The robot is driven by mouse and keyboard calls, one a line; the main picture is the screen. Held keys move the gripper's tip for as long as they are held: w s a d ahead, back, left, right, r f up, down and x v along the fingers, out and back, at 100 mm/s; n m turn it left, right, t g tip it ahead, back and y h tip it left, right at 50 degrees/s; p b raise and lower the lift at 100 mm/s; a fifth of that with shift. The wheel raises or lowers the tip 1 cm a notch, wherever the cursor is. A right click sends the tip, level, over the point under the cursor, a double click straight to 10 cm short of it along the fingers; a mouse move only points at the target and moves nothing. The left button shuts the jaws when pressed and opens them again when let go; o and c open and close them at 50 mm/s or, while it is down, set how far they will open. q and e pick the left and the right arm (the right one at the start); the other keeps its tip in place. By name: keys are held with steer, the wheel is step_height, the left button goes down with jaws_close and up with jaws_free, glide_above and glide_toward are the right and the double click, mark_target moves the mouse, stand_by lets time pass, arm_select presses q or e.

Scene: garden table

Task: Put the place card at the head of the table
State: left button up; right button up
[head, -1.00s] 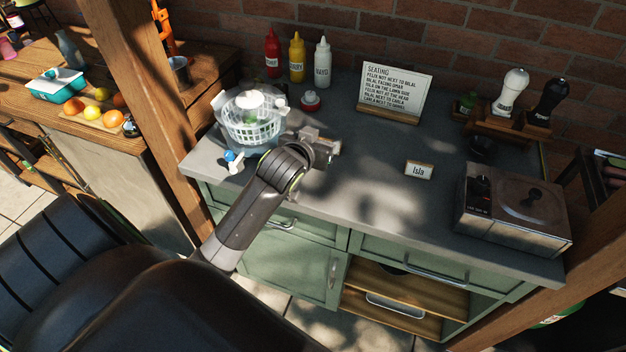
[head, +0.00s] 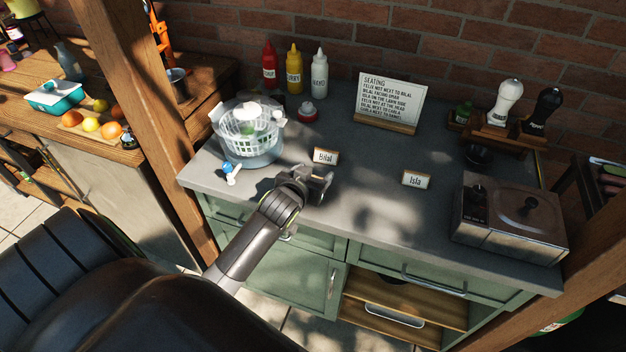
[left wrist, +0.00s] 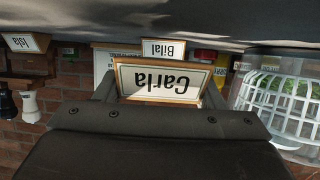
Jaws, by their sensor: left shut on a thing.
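My left gripper (head: 322,186) is over the front part of the grey counter (head: 365,215), in front of the Bilal card. In the left wrist view it is shut on a wood-framed place card reading Carla (left wrist: 162,82), which appears upside down there. In the head view the Carla card is hard to make out between the fingers. The Bilal place card (head: 326,156) stands on the counter behind the gripper. The Isla place card (head: 416,180) stands further right. A white seating sign (head: 390,101) in a wooden stand is at the back. My right gripper is out of view.
A salad spinner (head: 246,133) stands left of the gripper, with a blue-and-white item (head: 230,172) in front. Sauce bottles (head: 294,69) line the back wall. A steel box appliance (head: 511,216) is at the right. The counter between Isla and the front edge is clear.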

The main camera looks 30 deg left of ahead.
arm_select(q)
steer(key=shift+f+p, duration=0.35)
steer(key=shift+f, duration=0.85)
steer(key=shift+f, duration=0.1)
steer(key=shift+f, duration=0.15)
steer(key=o, duration=1)
